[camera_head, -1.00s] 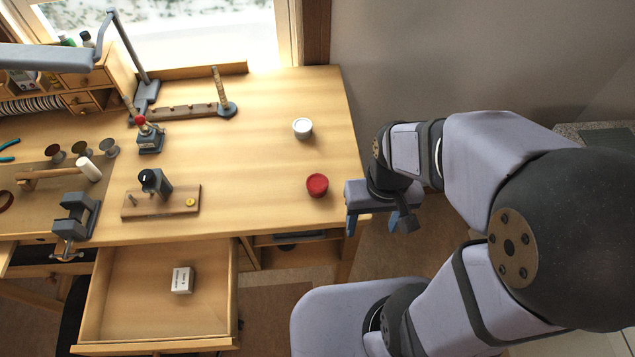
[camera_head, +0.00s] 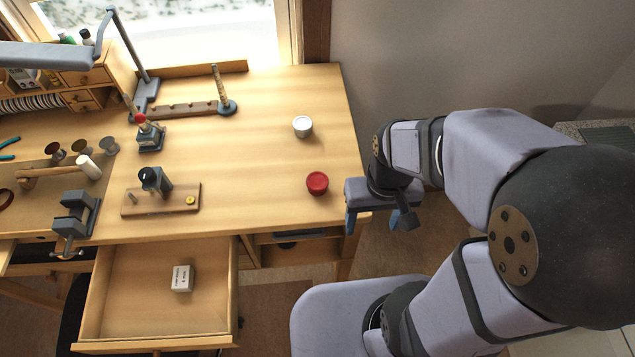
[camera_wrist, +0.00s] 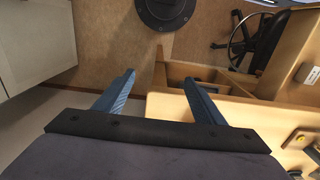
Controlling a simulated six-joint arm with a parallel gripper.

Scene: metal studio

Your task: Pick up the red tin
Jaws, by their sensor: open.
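The red tin (camera_head: 317,183) is small and round and stands on the workbench (camera_head: 270,205) near its right front corner. My gripper (camera_head: 367,226) is beside the bench's right edge, to the right of the tin and apart from it. In the wrist view my gripper (camera_wrist: 160,88) has its two blue fingers spread with nothing between them. The wrist view faces the floor and the bench's side, and I cannot make out the tin there.
A white-lidded tin (camera_head: 302,126) stands behind the red tin. A wooden block with a dark tool (camera_head: 160,197) is to the left. An open drawer (camera_head: 140,300) holds a small white box (camera_head: 182,278). The bench around the red tin is clear.

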